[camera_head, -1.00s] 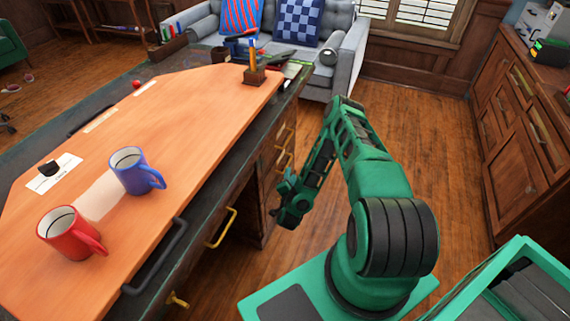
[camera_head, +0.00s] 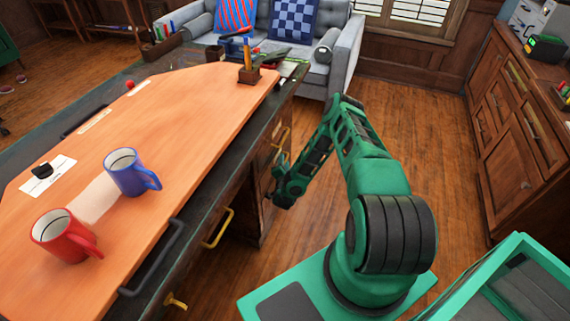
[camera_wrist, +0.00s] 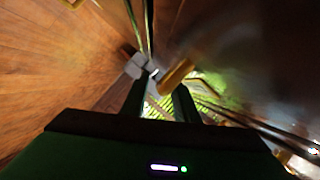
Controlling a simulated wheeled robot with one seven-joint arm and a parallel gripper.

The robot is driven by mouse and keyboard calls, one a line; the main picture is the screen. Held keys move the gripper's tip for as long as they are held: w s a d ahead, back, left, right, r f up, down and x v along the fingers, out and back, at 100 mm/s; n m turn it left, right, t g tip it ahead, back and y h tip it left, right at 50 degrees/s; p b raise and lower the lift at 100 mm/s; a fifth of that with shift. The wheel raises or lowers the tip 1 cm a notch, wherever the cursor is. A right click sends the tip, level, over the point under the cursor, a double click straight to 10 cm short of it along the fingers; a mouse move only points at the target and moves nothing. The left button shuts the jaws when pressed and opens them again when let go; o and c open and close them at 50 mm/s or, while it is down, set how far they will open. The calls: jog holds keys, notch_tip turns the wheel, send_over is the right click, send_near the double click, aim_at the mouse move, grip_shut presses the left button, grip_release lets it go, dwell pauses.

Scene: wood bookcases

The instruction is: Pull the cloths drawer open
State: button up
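The desk has drawers with brass handles along its right side. A nearer handle (camera_head: 217,228) is in clear view, and another handle (camera_head: 280,146) is on the far drawer stack. I cannot read any label that marks the cloths drawer. My gripper (camera_head: 281,188) is low beside the far drawer stack, close to its front. In the wrist view, the two dark fingers of my gripper (camera_wrist: 162,98) stand apart. A brass handle (camera_wrist: 177,76) shows just beyond and between the fingertips. I cannot tell whether they touch it. The drawer front is dark and blurred.
A red mug (camera_head: 65,236) and a blue mug (camera_head: 131,173) stand on the orange desktop (camera_head: 190,120). A wooden cabinet (camera_head: 515,140) stands at the right. A grey sofa (camera_head: 341,60) is at the back.

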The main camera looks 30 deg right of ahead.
grip_shut()
dwell(1.2)
